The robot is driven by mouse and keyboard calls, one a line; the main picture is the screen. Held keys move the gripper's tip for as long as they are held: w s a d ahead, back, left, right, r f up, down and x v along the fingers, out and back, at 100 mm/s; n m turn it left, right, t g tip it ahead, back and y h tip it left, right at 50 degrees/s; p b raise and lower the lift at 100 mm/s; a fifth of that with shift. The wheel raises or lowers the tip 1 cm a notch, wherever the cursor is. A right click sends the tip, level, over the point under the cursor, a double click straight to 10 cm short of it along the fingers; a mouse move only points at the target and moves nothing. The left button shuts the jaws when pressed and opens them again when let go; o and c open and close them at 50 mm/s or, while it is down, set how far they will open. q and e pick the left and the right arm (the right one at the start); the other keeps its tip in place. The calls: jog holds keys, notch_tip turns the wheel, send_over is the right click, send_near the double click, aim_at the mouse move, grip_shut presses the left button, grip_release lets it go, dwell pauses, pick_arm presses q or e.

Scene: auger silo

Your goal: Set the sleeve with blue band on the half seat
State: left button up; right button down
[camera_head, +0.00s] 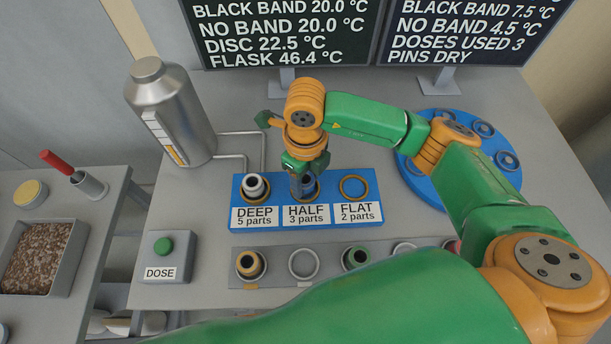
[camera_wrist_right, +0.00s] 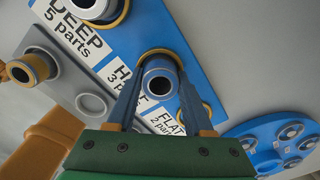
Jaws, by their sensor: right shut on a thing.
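The sleeve with blue band (camera_head: 297,186) is a grey-blue tube with a dark bore, and it stands at the half seat of the blue block (camera_head: 377,218). My right gripper (camera_head: 304,176) is above it with its fingers shut around it. In the right wrist view the sleeve (camera_wrist_right: 160,84) sits between the two fingertips, inside the gold ring of the half seat (camera_wrist_right: 176,58). I cannot tell whether it is fully down, as the gripper hides part of it. My left gripper is not in view.
A pale sleeve (camera_head: 254,187) stands in the deep seat; the flat seat (camera_head: 354,188) is empty. The grey rack (camera_head: 330,277) in front holds a yellow sleeve (camera_head: 248,264) and a green one (camera_head: 356,258). A steel flask (camera_head: 172,115) and blue round tray (camera_head: 411,173) flank the block.

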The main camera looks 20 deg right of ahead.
aim_at(305, 177)
jog(key=shift+s+f+b, duration=0.45)
jog(key=shift+f+b, duration=0.2)
jog(key=shift+f, duration=0.05)
jog(key=shift+c, duration=1.5)
grip_release()
jog(key=shift+r+p, duration=0.3)
jog(key=shift+p, duration=0.05)
jog(key=shift+w+r+p, duration=0.15)
jog(key=shift+r+p, duration=0.4)
jog(key=shift+p, duration=0.15)
jog(key=r+b, duration=0.1)
jog(key=w+r+b, duration=0.1)
jog(key=r, duration=0.1)
notch_tip(305, 177, up, 9)
jog(key=shift+s, duration=0.25)
jog(key=shift+f, duration=0.1)
